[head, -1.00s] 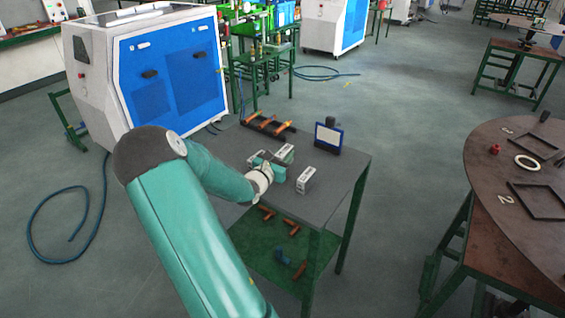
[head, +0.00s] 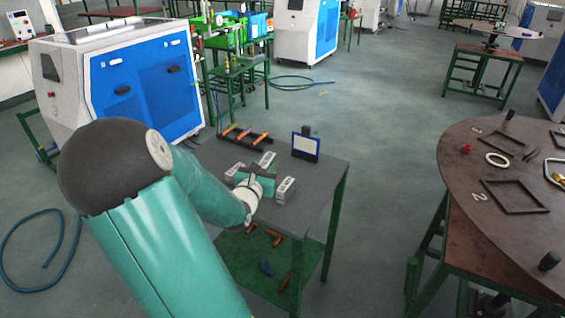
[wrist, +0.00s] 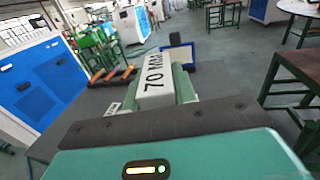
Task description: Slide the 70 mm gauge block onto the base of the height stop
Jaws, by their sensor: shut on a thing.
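The gauge block (wrist: 155,80) lies ahead of my gripper in the wrist view, pale grey with "70 MM" on its top. My gripper (wrist: 165,104) is shut on it; the finger contact is mostly hidden. A green strip (wrist: 183,84) runs along the block's right side; I cannot tell whether it is a finger or part of a fixture. In the head view my gripper (head: 264,178) is low over the grey table, with the pale block (head: 267,160) beyond it. A blue-framed upright (head: 305,145) with a white face stands behind to the right; I cannot tell whether it is the height stop.
A dark rack (head: 245,137) with orange-handled pieces lies at the table's back. The table's right front (head: 312,200) is bare. A round brown table (head: 490,230) stands to the right.

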